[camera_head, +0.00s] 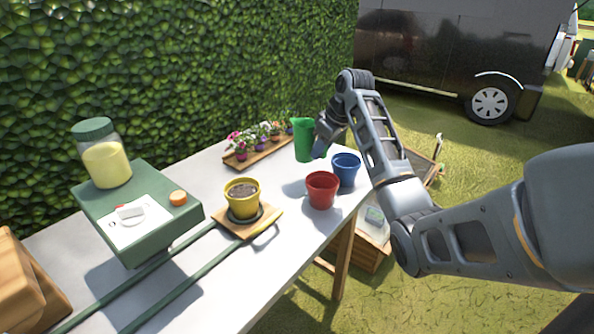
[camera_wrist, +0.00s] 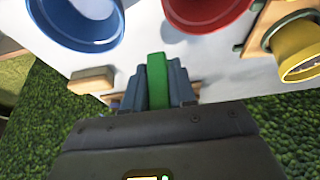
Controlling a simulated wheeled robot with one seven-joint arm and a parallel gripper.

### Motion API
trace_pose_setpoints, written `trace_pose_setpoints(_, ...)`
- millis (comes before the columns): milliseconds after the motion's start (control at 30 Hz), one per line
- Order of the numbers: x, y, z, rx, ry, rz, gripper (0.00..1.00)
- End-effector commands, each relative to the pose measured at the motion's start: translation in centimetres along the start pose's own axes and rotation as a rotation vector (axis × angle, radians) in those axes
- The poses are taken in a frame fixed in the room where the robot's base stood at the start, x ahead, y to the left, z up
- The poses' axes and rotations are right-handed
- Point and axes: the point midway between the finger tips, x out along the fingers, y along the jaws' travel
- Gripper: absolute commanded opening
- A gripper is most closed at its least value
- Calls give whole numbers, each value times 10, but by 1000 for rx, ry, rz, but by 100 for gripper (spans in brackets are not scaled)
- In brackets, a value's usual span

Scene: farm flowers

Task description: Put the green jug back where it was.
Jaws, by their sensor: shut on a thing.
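The green jug (camera_head: 303,140) is upright at the far end of the white table (camera_head: 205,168), behind the red and blue pots. My gripper (camera_head: 321,147) is shut on it from its right side. In the wrist view, a narrow green strip of the jug (camera_wrist: 157,80) shows between my two fingers (camera_wrist: 158,92). The rest of the jug is hidden there. I cannot tell whether its base touches the table.
A red pot (camera_head: 321,189) and a blue pot (camera_head: 345,170) stand close in front of the jug. A wooden tray of small flowers (camera_head: 260,154) lies to its left. A yellow pot (camera_head: 242,197) stands on a wooden board. The hedge borders the table's far side.

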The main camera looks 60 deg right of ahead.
Motion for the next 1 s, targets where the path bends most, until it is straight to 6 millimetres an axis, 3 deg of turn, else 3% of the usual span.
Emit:
trace_pose_setpoints(200,36,-21,-23,0,-2,0,0)
trace_pose_setpoints(400,53,-31,-34,2,0,2,0)
trace_pose_setpoints(800,90,-32,-21,3,0,2,0)
trace_pose_setpoints(1000,93,-32,-20,2,1,2,0)
